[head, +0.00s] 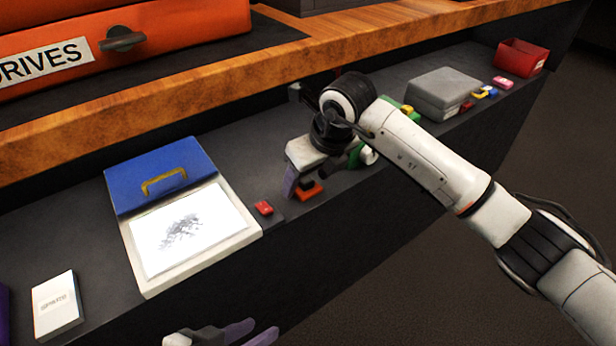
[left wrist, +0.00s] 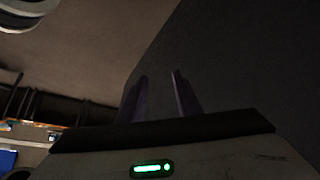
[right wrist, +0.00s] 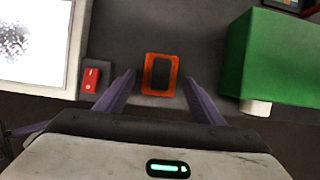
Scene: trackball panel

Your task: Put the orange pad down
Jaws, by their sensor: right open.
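The orange pad (right wrist: 147,76), a small orange rectangle with a dark middle, lies on the dark shelf in the right wrist view. It also shows in the head view (head: 309,193), partly hidden by my right gripper. My right gripper (right wrist: 160,82) is open, its purple fingertips on either side of the pad's near end with gaps between. I see no contact with the pad. My left gripper (head: 252,333) is open and empty, low in front of the shelf at the bottom of the head view. The left wrist view shows its two fingers apart (left wrist: 157,88).
A red switch (right wrist: 91,78) sits left of the pad, beside a white-screened panel (head: 245,238) with a blue top. A green block (right wrist: 280,60) stands close on the right. A grey box (head: 445,90) and red bin (head: 520,57) are further right. A wooden ledge (head: 230,78) runs behind.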

